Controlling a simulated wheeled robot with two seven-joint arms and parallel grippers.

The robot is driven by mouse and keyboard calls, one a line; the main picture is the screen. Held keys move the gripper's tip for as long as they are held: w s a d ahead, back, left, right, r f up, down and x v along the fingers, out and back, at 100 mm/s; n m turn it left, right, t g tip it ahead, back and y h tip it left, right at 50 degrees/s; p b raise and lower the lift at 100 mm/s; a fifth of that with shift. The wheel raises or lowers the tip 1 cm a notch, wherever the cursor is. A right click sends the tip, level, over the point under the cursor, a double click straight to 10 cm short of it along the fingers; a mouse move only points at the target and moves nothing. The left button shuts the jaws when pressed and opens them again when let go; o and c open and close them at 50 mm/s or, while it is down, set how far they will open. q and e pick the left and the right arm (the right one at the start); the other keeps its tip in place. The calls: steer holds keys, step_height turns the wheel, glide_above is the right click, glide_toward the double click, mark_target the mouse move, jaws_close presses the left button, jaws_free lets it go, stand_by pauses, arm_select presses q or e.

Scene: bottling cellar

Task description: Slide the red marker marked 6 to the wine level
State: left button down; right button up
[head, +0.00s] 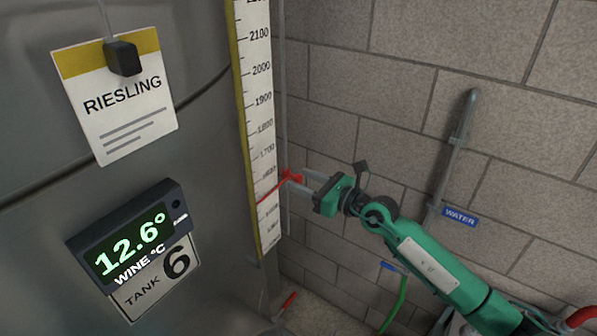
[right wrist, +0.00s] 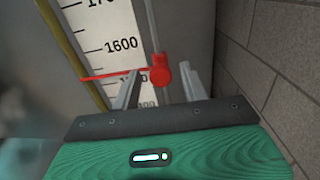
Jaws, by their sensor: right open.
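The red marker (head: 292,177) sits on the thin sight tube (head: 283,100) beside the tank's scale. Its thin red pointer crosses the white scale (head: 258,110) below the 1600 mark. In the right wrist view the marker's round knob (right wrist: 161,75) lies between the two fingers of my right gripper (right wrist: 163,82), with gaps on both sides. My right gripper (head: 302,186) is open around the knob, reaching in from the right. I cannot make out the wine level in the tube, nor a number on the marker. My left gripper is out of view.
The steel tank (head: 200,35) carries a RIESLING card (head: 120,125) and a display (head: 125,240) reading 12.6° above a TANK 6 plate (head: 175,270). A block wall (head: 400,80) stands close behind, with a water pipe (head: 455,150) and green hose (head: 398,300).

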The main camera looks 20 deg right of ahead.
steer(key=shift+x, duration=1.15)
